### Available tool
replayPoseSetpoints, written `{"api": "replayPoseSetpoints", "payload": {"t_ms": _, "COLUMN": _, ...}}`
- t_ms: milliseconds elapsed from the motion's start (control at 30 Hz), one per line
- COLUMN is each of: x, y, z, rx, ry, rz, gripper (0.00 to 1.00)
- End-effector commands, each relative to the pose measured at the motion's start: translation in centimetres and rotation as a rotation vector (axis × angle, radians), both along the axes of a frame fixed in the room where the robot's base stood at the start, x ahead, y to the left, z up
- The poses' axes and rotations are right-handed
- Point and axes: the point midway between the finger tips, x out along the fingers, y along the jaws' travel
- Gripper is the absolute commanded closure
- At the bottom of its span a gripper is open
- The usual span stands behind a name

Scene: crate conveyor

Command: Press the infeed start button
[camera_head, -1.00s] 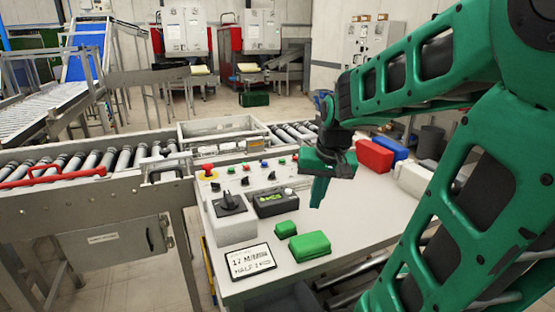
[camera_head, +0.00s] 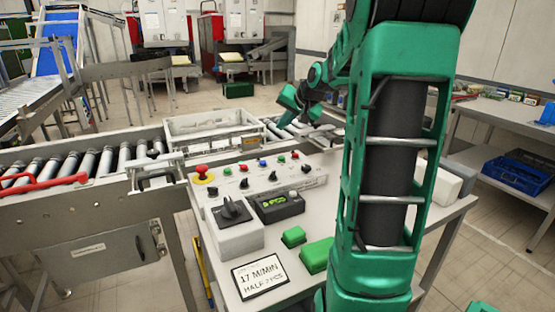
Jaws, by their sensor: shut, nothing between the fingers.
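The control panel (camera_head: 315,177) stands at the back of the white table. It carries a row of small buttons, including a green button on the left (camera_head: 227,171) and another green button (camera_head: 281,158) further right. Blue and red buttons sit among them. The labels are too small to read, so I cannot tell which one is the infeed start. My gripper (camera_head: 287,107) is shut and empty, up beyond the panel's right part near the roller conveyor. It appears apart from the buttons; its fingertips are hard to make out.
A red mushroom button (camera_head: 203,172) on a yellow base is at the panel's left end. A grey box with a black knob (camera_head: 231,210), a display box (camera_head: 277,205), green blocks (camera_head: 316,255) and a sign (camera_head: 259,276) are in front. A crate (camera_head: 212,127) is on the conveyor behind.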

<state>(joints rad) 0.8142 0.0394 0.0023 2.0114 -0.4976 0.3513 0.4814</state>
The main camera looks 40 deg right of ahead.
Motion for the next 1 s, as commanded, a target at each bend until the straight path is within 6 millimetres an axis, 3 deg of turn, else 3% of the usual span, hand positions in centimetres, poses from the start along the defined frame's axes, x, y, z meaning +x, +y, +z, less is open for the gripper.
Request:
{"api": "replayPoseSetpoints", "payload": {"t_ms": 267, "x": -0.2, "y": -0.4, "z": -0.6, "rx": 0.000, "ry": 0.001, "rz": -0.006, "gripper": 1.00}}
{"api": "replayPoseSetpoints", "payload": {"t_ms": 700, "x": -0.3, "y": -0.4, "z": -5.8, "rx": 0.004, "ry": 0.004, "rz": -0.006, "gripper": 1.00}}
{"api": "replayPoseSetpoints", "payload": {"t_ms": 1000, "x": -0.3, "y": -0.4, "z": -8.4, "rx": 0.000, "ry": 0.003, "rz": -0.006, "gripper": 1.00}}
